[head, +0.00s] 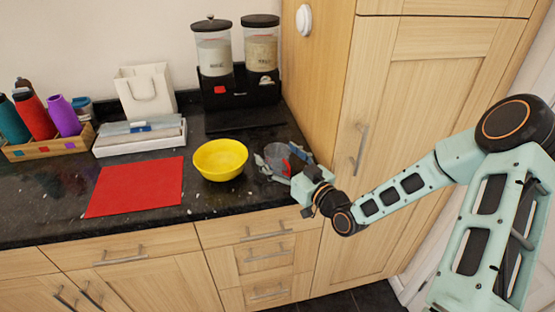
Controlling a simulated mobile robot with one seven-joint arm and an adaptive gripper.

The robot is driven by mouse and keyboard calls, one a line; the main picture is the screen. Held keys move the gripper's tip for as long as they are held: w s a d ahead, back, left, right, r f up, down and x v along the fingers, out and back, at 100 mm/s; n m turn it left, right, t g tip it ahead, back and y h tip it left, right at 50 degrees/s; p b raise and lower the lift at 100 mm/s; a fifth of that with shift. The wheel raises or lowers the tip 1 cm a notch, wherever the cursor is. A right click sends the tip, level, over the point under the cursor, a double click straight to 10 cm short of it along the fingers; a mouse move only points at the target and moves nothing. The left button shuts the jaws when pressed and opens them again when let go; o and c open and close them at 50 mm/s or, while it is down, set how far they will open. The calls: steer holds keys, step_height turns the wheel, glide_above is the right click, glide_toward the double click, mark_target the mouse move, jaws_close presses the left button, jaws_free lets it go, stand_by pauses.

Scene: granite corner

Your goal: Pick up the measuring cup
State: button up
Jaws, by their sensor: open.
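A greyish, see-through rounded vessel that looks like the measuring cup (277,154) stands on the dark counter, right of the yellow bowl, in the head view. My gripper (276,166) is open and low over the counter at the cup, reaching in from the right. Its fingers overlap the cup in the picture, and part of the cup is hidden behind them. I cannot tell whether the fingers touch it. A small red patch shows between the fingers and the cup.
The yellow bowl (220,158) stands close left of the cup. A red mat (136,186) lies further left. Behind is a black stand with two dispensers (236,85). A tall wooden cabinet (420,100) bounds the right. A bottle crate (48,146) and white tray (140,140) are at left.

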steer(key=shift+w+a, duration=0.15)
steer(key=c, duration=1.3)
steer(key=shift+o, duration=0.2)
